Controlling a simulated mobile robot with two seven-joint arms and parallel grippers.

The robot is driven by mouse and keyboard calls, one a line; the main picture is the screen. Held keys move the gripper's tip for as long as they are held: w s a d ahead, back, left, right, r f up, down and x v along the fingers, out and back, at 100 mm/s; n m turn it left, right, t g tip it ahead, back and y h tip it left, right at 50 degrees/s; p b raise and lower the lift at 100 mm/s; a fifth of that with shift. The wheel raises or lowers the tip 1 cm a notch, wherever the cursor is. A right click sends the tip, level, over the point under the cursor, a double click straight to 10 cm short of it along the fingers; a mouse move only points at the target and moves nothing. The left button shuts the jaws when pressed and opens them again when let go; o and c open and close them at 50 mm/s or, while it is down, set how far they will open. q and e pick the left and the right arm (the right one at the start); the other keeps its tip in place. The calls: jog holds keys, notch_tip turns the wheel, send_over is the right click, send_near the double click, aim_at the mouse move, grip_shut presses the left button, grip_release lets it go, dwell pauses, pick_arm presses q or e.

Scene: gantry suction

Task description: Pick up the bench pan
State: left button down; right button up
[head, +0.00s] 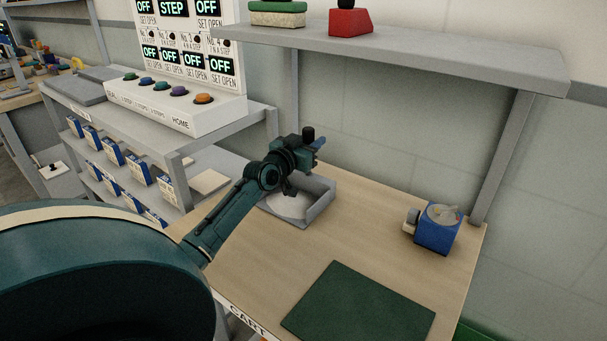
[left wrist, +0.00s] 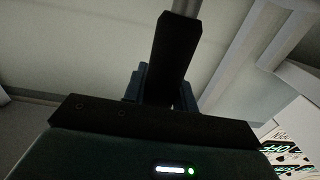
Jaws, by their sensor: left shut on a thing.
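A grey, low-walled pan (head: 318,208) with a pale round patch inside sits at the bench's back left, partly hidden by my left arm. I take it for the bench pan, but cannot be sure. My left gripper (head: 316,145) is above and behind it, its blue fingertips pointing up and to the right. The gripper is shut on a dark, blocky thing (head: 307,133). In the left wrist view this dark thing (left wrist: 175,50) stands up between the blue fingers (left wrist: 160,88). I cannot tell whether it is joined to the pan. My right gripper is not in view.
A green mat (head: 358,305) lies at the front of the wooden bench (head: 375,230). A blue box with a round top (head: 436,236) stands at the right. A grey shelf (head: 420,50) overhangs the back. A button panel (head: 165,105) stands at the left. The bench middle is clear.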

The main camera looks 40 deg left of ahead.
pick_arm(q)
notch_tip(320, 180, up, 10)
jog(key=shift+r+p, duration=0.15)
jog(key=shift+p, duration=0.6)
jog(key=c, duration=1.7)
grip_release()
grip_shut()
